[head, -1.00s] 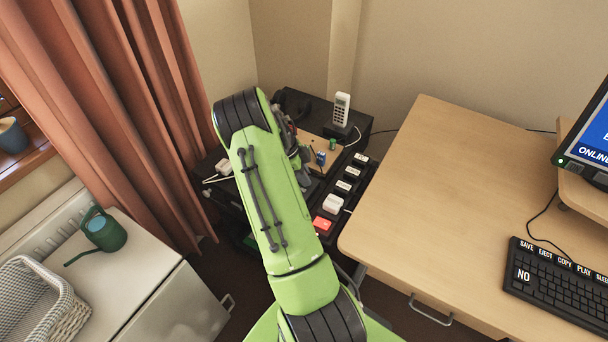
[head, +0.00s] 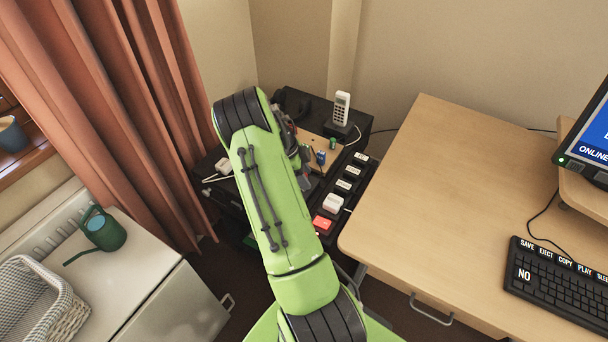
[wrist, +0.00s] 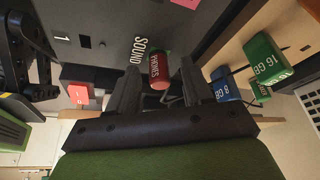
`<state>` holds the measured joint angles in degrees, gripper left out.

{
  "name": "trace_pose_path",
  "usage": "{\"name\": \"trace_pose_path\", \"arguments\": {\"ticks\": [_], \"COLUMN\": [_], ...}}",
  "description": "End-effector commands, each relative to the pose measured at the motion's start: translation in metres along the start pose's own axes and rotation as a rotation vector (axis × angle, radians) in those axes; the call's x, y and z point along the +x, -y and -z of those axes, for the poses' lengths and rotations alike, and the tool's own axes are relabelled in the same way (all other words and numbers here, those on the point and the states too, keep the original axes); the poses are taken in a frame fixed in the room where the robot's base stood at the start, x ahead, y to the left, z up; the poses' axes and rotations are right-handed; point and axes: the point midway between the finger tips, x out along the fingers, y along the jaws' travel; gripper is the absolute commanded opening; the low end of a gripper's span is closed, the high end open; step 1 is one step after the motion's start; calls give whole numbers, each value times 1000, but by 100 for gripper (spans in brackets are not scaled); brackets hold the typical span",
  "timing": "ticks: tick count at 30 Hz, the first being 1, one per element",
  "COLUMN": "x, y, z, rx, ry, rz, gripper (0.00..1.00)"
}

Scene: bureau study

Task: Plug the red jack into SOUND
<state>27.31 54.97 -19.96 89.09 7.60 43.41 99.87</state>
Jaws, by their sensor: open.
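The red jack (wrist: 160,72), a red cylinder marked PHONES, shows in the wrist view between the two open fingers of my gripper (wrist: 158,85). A gap shows between the jack and each finger. The white word SOUND (wrist: 141,50) is printed on the dark panel (wrist: 105,18) just left of the jack. The jack's far end is against or near that panel; I cannot tell whether it sits in a socket, and no SOUND hole shows.
A blue 8 GB stick (wrist: 228,86) and a green 16 GB stick (wrist: 263,65) stand close on the right. A cordless phone (head: 341,108) stands behind. The wooden desk (head: 420,190) is right.

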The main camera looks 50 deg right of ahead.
Motion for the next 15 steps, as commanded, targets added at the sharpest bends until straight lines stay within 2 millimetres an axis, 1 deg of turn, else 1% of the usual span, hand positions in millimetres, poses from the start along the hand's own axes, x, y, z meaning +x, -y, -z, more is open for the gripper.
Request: {"name": "trace_pose_path", "arguments": {"ticks": [2, 5, 12, 15], "x": [-11, -36, -106, -131], "y": [1, 1, 1, 1], "z": [0, 0, 1, 0], "rx": [0, -1, 0, -2], "ry": [1, 3, 3, 2], "rz": [4, 7, 6, 6], "gripper": [50, 50, 50, 50]}}
